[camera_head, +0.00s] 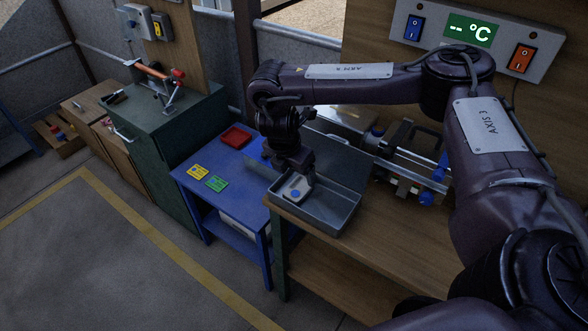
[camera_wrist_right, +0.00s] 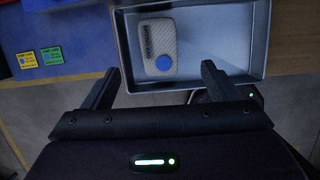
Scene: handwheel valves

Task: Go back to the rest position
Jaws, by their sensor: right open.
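My right gripper (camera_wrist_right: 155,86) is open and empty in the right wrist view, its two dark fingers spread apart. In the head view my right arm reaches in from the right, and the gripper (camera_head: 296,176) hangs over a grey metal box (camera_head: 338,212). A light grey device with a blue round button (camera_head: 295,190) lies in the box below the gripper. The device also shows in the wrist view (camera_wrist_right: 157,38), apart from the fingers, near the box's left wall. My left gripper is not in view.
The box stands on a wooden workbench (camera_head: 410,225). A blue table (camera_head: 225,165) with a red tray (camera_head: 235,137), a yellow card (camera_head: 198,171) and a green card (camera_head: 216,183) is to the left. A panel with a "-- °C" display (camera_head: 470,31) hangs at the back right.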

